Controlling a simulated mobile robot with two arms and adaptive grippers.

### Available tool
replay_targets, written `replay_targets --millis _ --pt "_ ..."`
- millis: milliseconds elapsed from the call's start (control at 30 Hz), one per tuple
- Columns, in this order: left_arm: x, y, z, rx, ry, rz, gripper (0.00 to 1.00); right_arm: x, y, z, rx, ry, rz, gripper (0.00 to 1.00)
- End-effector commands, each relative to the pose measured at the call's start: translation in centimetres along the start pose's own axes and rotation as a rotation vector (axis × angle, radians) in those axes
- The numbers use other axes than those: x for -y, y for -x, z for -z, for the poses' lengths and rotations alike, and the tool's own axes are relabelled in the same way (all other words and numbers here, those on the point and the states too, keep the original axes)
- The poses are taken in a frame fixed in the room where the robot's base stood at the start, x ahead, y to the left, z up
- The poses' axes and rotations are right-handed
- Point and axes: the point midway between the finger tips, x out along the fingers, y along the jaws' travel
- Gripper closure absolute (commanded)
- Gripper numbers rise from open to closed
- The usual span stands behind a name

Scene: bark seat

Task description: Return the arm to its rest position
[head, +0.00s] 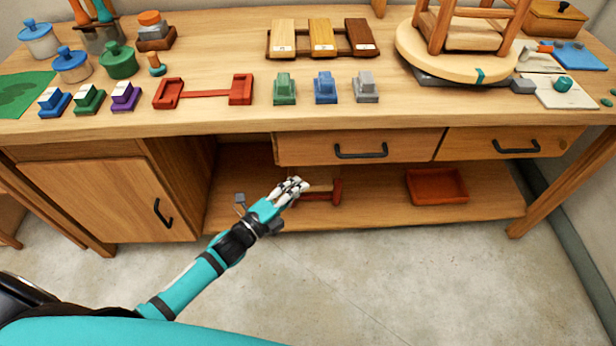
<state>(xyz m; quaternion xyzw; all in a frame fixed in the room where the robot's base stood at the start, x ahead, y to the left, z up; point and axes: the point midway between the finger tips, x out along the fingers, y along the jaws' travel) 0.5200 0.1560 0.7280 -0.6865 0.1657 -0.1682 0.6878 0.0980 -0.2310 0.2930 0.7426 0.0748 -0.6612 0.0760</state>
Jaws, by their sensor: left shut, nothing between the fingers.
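My left gripper (296,186) has white fingers on a teal and black arm that comes in from the lower left. It is shut and empty. It is in front of the open shelf under the workbench, below the left part of a drawer. A red-handled tool (335,191) on the lower shelf is partly hidden behind the fingers. My right gripper is not in view.
The workbench (210,122) holds several coloured blocks, a red holder (205,93), jars and an upturned stool (455,48). A middle drawer (310,150) juts out slightly above my gripper. A red tray (436,186) sits on the lower shelf. The floor in front is clear.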

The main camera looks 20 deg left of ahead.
Motion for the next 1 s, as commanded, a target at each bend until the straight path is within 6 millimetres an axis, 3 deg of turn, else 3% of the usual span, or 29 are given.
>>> replay_targets --millis 100,333,467,567,667,800,867,1000 --pt "0.0 1.0 0.0 0.000 -0.001 0.000 1.00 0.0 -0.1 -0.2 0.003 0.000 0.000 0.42" --pt "0.0 1.4 0.0 0.001 0.002 -0.001 1.00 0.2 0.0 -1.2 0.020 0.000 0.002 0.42" --pt "-2.5 2.0 -0.7 0.040 0.077 -0.062 1.00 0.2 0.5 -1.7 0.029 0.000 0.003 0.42" --pt "-7.3 3.6 -1.7 0.122 0.225 -0.175 1.00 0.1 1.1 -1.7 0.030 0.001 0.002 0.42" --pt "-13.8 7.0 -2.4 0.250 0.429 -0.323 1.00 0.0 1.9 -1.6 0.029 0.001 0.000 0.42" --pt "-22.5 13.4 -1.6 0.460 0.713 -0.515 1.00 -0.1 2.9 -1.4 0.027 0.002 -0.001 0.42" --pt "-25.7 16.6 -0.7 0.557 0.825 -0.589 1.00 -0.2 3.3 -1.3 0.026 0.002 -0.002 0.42" --pt "-31.8 24.9 2.8 0.798 1.061 -0.747 1.00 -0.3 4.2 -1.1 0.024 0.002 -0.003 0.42"
